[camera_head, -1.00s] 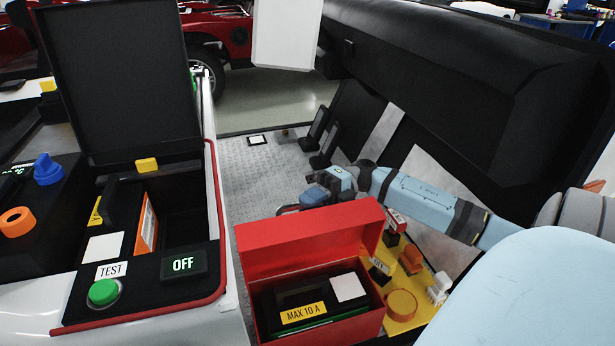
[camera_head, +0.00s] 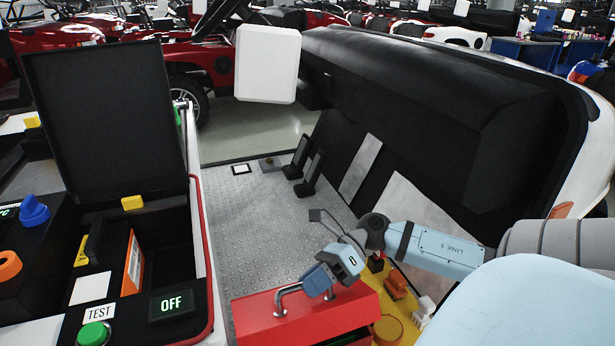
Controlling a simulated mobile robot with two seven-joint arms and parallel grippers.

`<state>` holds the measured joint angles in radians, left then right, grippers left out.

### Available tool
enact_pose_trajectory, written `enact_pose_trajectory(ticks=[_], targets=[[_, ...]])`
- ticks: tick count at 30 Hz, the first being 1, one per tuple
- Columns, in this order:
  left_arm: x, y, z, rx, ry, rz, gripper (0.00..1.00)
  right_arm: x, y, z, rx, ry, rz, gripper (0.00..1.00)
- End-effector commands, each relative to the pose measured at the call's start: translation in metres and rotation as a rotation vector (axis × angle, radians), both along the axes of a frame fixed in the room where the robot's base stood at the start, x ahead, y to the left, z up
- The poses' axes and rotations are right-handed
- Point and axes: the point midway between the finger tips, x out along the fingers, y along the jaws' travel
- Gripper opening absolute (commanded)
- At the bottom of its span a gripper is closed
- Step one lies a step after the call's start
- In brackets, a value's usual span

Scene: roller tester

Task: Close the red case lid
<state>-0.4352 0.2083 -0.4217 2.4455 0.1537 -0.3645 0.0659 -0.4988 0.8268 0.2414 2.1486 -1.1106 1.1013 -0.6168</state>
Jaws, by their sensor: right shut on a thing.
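The red case (camera_head: 345,335) stands at the bottom of the view, cut off by the lower picture edge. Its red lid (camera_head: 258,322) is swung over the case, with its outer face and a silver bar handle (camera_head: 281,302) in sight. My left gripper is not in view.
A black case (camera_head: 172,222) with an upright open lid (camera_head: 105,120) stands at the left, with a green button (camera_head: 94,335) and an OFF display (camera_head: 172,304). A yellow tray (camera_head: 412,335) with small parts lies right of the red case.

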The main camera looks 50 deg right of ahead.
Motion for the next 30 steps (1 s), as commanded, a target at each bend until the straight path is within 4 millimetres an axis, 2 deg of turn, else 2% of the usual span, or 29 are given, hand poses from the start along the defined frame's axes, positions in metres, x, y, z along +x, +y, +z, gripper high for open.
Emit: enact_pose_trajectory(ticks=[6, 14, 27, 28, 30], targets=[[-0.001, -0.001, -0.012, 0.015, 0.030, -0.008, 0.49, -0.015, 0.009, -0.019, -0.088, -0.165, 0.000, 0.00], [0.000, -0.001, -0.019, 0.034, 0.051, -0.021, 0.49, -0.024, 0.014, -0.036, -0.174, -0.320, -0.002, 0.00], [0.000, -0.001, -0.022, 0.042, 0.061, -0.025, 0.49, -0.028, 0.016, -0.047, -0.171, -0.315, -0.001, 0.00], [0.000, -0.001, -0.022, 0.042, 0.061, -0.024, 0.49, -0.028, 0.016, -0.047, -0.171, -0.315, -0.001, 0.21], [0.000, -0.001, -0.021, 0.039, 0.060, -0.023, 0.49, -0.028, 0.016, -0.047, -0.171, -0.315, -0.001, 0.37]])
